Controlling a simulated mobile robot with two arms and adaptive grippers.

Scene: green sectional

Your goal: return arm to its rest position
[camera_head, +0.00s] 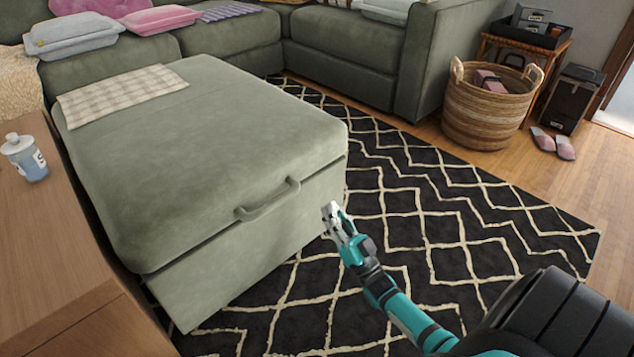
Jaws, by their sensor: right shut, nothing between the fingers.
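My right arm comes in from the lower right in the head view. Its right gripper (332,214) is shut and empty. In the picture it shows in front of the dark patterned rug, just right of the handle (268,199) on the green ottoman (205,135). The gripper appears apart from the handle. My left gripper is not in view.
A wooden table (50,240) with a bottle (24,157) stands at the left. The ottoman bears a checkered cloth (120,95). A green sectional (345,45) and a wicker basket (490,112) stand at the back.

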